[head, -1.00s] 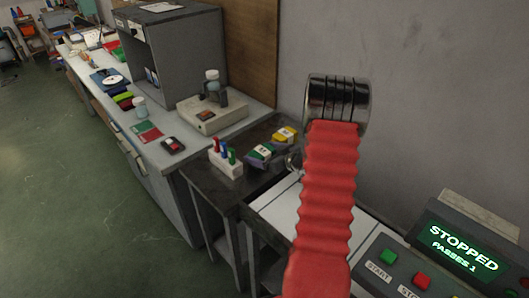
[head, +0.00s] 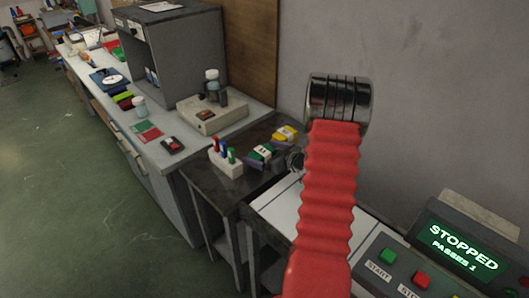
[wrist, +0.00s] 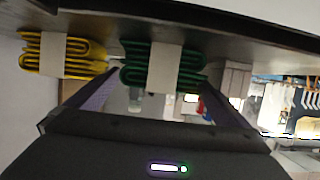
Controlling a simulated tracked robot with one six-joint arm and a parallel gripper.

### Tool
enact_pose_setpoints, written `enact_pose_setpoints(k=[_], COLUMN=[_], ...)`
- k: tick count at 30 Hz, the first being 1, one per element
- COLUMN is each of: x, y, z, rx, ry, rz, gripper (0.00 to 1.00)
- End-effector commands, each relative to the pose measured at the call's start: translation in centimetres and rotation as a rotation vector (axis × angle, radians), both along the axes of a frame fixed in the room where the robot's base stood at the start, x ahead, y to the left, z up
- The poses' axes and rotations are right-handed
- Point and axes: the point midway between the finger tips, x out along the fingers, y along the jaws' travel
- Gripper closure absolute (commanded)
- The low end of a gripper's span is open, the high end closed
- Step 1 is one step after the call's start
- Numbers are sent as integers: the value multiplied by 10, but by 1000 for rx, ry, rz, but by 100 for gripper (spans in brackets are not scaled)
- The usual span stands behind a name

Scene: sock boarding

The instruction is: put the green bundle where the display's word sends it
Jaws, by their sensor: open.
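The green bundle (head: 262,152), folded and wrapped in a pale band, lies on the dark side table. In the wrist view the green bundle (wrist: 136,62) fills the space just ahead of my gripper (wrist: 159,78). The two purple-grey fingers are open, one to each side of it, and I cannot tell whether either touches it. The head view shows the fingers beside the bundle, with my red-sleeved arm in front. The display (head: 460,248) at the lower right reads "STOPPED" and "PASSES 1".
A yellow bundle (head: 286,134) lies close behind the green one; it also shows in the wrist view (wrist: 62,55). A white rack (head: 226,163) with red, blue and green pegs stands close at the left. A green START button (head: 387,256) and a red button (head: 422,280) sit beside the display.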

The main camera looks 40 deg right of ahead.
Motion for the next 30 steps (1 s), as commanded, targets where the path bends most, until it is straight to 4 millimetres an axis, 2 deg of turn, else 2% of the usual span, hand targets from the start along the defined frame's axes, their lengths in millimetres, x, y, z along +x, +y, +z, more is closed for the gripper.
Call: enact_pose_setpoints(k=[19,24,30], x=[-95,-107,-108], y=[-4,-3,-3], z=[35,39,39], rx=[0,0,0], ry=[-1,0,0], rz=[-3,-2,0], gripper=[0,0,0])
